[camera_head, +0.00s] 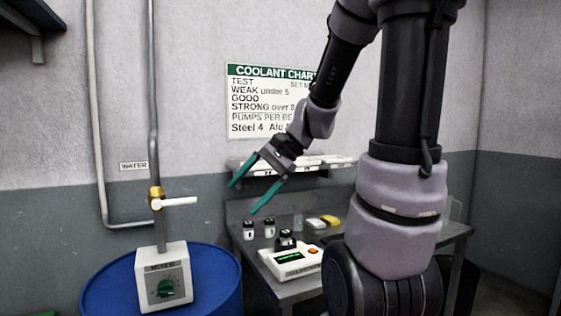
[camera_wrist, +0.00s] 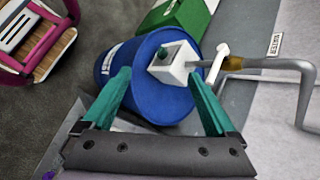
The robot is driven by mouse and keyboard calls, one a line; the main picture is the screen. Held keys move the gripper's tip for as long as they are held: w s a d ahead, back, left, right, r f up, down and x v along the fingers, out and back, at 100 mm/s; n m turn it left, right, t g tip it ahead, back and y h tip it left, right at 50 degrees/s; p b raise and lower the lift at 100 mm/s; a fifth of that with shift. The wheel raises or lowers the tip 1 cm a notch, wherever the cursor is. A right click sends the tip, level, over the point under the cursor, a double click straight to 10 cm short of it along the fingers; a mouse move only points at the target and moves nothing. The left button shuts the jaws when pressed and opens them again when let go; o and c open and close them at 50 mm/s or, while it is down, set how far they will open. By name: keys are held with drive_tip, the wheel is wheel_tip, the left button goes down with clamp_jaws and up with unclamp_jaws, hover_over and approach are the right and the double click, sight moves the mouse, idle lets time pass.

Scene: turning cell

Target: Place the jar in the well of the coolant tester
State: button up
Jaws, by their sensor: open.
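The coolant tester (camera_head: 291,263) is a white box with a green display and an orange button, on the metal bench. A dark round part (camera_head: 286,240) stands on its top; I cannot tell if it is the well or something in it. Two small jars with dark lids, a left one (camera_head: 249,231) and a right one (camera_head: 270,228), stand upright behind the tester. A clear glass-like vessel (camera_head: 297,222) stands right of them. My gripper (camera_head: 243,200) is open and empty, in the air above and left of the jars. Its teal fingers also show in the wrist view (camera_wrist: 158,73).
A blue drum (camera_head: 215,278) with a white dial box (camera_head: 163,277) stands left of the bench (camera_head: 310,287); the drum also fills the wrist view's middle (camera_wrist: 158,103). Yellow items (camera_head: 329,221) lie at the bench back. A shelf (camera_head: 290,168) hangs above. A pipe with a valve (camera_head: 157,200) rises left.

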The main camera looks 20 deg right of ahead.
drive_tip(key=s+d+r+n+t+h, duration=0.4)
drive_tip(key=s+d+r+n+h, duration=0.1)
drive_tip(key=s+r+n+h, duration=0.1)
drive_tip(key=shift+v, duration=1.05)
drive_tip(key=shift+w+a+r, duration=0.1)
drive_tip(key=shift+a, duration=0.05)
idle(1.0)
